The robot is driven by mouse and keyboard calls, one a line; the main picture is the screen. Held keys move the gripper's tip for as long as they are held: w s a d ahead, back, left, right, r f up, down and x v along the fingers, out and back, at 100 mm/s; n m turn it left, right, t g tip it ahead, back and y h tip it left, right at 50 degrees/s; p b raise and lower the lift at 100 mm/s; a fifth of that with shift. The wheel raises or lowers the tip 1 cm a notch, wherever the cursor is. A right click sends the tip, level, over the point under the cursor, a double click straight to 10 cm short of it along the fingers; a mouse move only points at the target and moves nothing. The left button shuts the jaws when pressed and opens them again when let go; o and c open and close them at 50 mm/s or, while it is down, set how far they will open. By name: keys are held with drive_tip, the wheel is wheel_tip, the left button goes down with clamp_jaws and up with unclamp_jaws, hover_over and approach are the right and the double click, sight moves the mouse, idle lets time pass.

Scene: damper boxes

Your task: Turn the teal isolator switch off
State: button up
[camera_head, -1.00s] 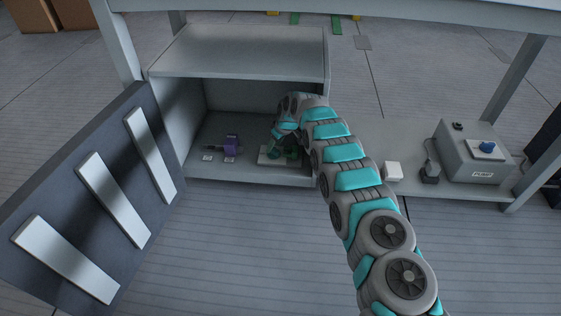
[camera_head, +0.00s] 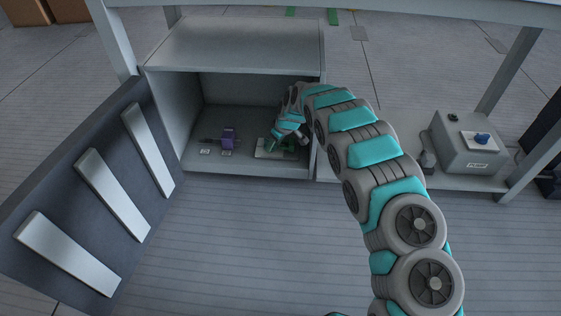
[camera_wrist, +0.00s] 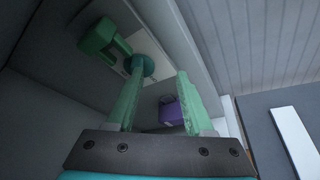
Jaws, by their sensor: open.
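Inside the open box, a pale plate (camera_head: 262,153) carries green-teal parts partly hidden by my arm. In the wrist view, a green block-like handle (camera_wrist: 98,38) and a dark teal round part (camera_wrist: 143,66) sit on the pale plate. I cannot tell for sure which belongs to the teal switch. My gripper (camera_wrist: 160,72) is open, its two pale green fingers apart. The left fingertip overlaps the teal round part in the picture; contact is unclear. In the head view my gripper (camera_head: 284,143) is low inside the box, at the plate.
A purple part (camera_head: 229,137) stands left of the plate, with small labels before it; it also shows in the wrist view (camera_wrist: 170,110). The box's side walls and top (camera_head: 235,50) enclose my gripper. The dark door (camera_head: 85,190) hangs open left. A grey pump box (camera_head: 468,150) with a blue knob stands right.

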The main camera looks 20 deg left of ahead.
drive_tip(key=s+d, duration=0.5)
drive_tip(key=s, duration=0.3)
drive_tip(key=shift+s+r, duration=0.25)
drive_tip(key=shift+r, duration=0.2)
drive_tip(key=shift+d, duration=0.1)
